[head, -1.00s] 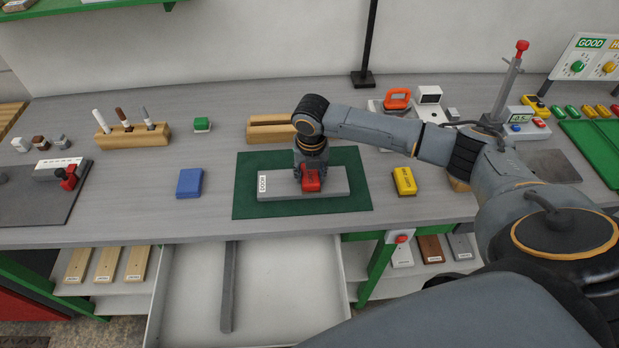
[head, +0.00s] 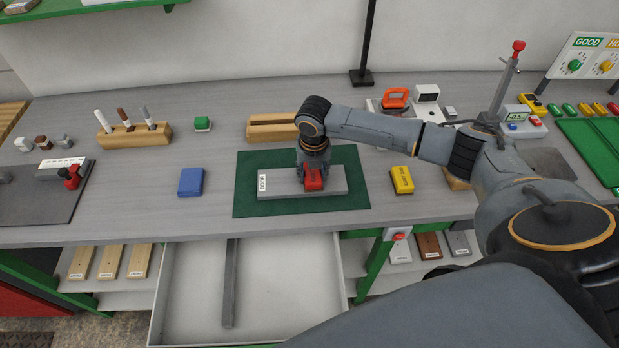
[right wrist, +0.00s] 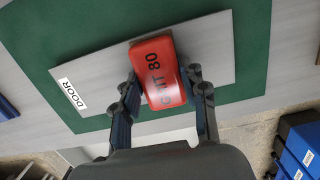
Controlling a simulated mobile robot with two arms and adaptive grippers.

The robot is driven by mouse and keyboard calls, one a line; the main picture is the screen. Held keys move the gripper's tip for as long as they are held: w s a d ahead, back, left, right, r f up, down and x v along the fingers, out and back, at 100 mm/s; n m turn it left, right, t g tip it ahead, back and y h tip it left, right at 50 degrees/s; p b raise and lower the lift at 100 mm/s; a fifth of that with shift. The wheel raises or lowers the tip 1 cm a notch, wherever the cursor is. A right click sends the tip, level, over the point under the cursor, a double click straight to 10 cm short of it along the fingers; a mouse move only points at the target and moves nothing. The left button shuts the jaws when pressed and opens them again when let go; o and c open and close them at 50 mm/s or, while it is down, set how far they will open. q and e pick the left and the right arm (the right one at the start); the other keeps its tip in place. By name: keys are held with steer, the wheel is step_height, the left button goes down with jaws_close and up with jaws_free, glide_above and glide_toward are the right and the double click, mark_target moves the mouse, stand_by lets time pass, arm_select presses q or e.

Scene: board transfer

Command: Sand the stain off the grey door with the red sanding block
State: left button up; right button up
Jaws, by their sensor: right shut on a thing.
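The grey door (head: 278,186) is a flat board with a "DOOR" label at its left end, lying on a green mat (head: 244,205). My right gripper (head: 313,172) is above the door, right of its middle, shut on the red sanding block (head: 314,183). In the right wrist view the red block (right wrist: 157,70), marked "GRIT 80", sits between the fingers over the grey door (right wrist: 100,72). It looks to be on or just above the surface; I cannot tell which. No stain shows on the visible part of the door. My left gripper is not in view.
A blue block (head: 190,182) lies left of the mat and a yellow block (head: 401,180) right of it. A wooden holder (head: 268,130) stands behind. An open drawer (head: 280,290) with a dark bar is below the front edge.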

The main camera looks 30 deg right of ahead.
steer(key=shift+w+a, duration=0.3)
steer(key=shift+a, duration=0.4)
steer(key=shift+w+a+p, duration=0.35)
steer(key=shift+a, duration=0.45)
steer(key=shift+s+d+p, duration=0.2)
steer(key=shift+d+p, duration=0.25)
steer(key=shift+s+d+p, duration=0.45)
steer(key=shift+d+p, duration=0.05)
steer(key=shift+d, duration=0.4)
steer(key=shift+s+d+p, duration=0.4)
steer(key=shift+d+p, duration=0.05)
steer(key=shift+d, duration=0.4)
steer(key=shift+w+a, duration=0.35)
steer(key=shift+a, duration=0.4)
steer(key=shift+w+a, duration=0.35)
steer(key=shift+a, duration=0.35)
steer(key=shift+w+a, duration=0.4)
steer(key=shift+a, duration=0.35)
